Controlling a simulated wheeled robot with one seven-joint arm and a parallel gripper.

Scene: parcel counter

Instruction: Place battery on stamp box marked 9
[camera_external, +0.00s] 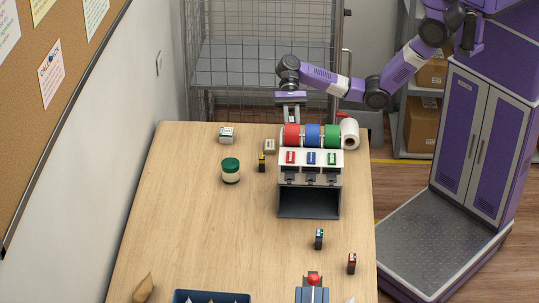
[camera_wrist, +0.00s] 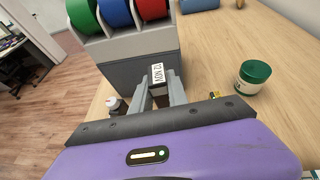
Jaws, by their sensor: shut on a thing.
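My gripper (camera_external: 291,117) hangs over the back of the table, behind the tape dispenser. In the wrist view my gripper (camera_wrist: 160,98) is shut on a small dark block (camera_wrist: 157,75) with a white label reading "12 NOV". I cannot tell if this block is the battery. Small pale boxes stand at the back left (camera_external: 227,134) and beside the dispenser (camera_external: 269,145). Their markings are too small to read, so I cannot tell which is marked 9. Small dark blocks with coloured tops stand upright: yellow (camera_external: 262,162), blue (camera_external: 319,238) and red (camera_external: 352,263).
A green-lidded jar (camera_external: 230,170) stands left. A blue tray (camera_external: 210,297) lies in front. The table's left middle is clear.

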